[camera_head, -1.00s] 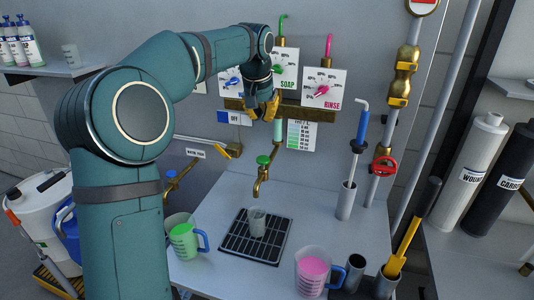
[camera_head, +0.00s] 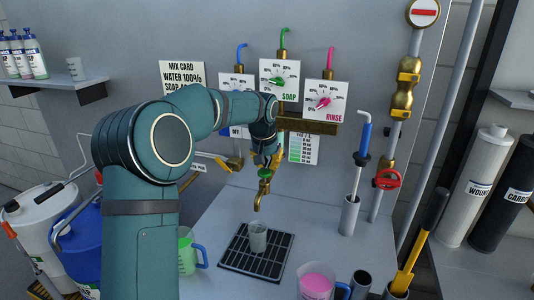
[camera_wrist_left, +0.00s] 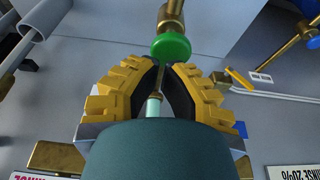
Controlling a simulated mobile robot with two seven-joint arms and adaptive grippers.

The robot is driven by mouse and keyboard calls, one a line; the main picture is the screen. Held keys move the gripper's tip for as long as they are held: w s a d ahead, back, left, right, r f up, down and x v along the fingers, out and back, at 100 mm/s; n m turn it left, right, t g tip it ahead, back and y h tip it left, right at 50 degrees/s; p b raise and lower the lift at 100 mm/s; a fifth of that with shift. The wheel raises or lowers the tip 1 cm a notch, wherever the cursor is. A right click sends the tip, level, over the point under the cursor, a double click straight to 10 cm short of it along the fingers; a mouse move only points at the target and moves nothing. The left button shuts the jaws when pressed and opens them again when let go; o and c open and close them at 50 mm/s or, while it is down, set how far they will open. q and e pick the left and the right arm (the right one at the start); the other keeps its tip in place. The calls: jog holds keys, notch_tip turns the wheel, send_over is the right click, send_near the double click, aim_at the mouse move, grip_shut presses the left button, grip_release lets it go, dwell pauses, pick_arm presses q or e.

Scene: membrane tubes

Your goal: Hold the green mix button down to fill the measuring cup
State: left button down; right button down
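The green mix button (camera_head: 265,172) sits on top of a brass tap (camera_head: 258,199). My left gripper (camera_head: 268,160) is just above the button, fingers pointing down. In the left wrist view the fingertips (camera_wrist_left: 165,66) are close together with no object held, and the green button (camera_wrist_left: 171,47) is right at their tips. I cannot tell whether they touch it or whether it is pressed. The small clear measuring cup (camera_head: 257,237) stands upright below the spout on a black grate (camera_head: 230,257). Its fill level is too small to read. My right gripper is not in view.
A jug of green liquid (camera_head: 187,254) is left of the grate, partly behind my arm. A jug of pink liquid (camera_head: 316,284) is at the front right. Soap (camera_head: 279,80) and rinse (camera_head: 326,100) dials are on the wall behind.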

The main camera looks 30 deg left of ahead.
pick_arm(q)
jog(key=shift+f, duration=0.45)
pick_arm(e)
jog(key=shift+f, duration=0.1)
pick_arm(q)
jog(key=shift+f, duration=0.9)
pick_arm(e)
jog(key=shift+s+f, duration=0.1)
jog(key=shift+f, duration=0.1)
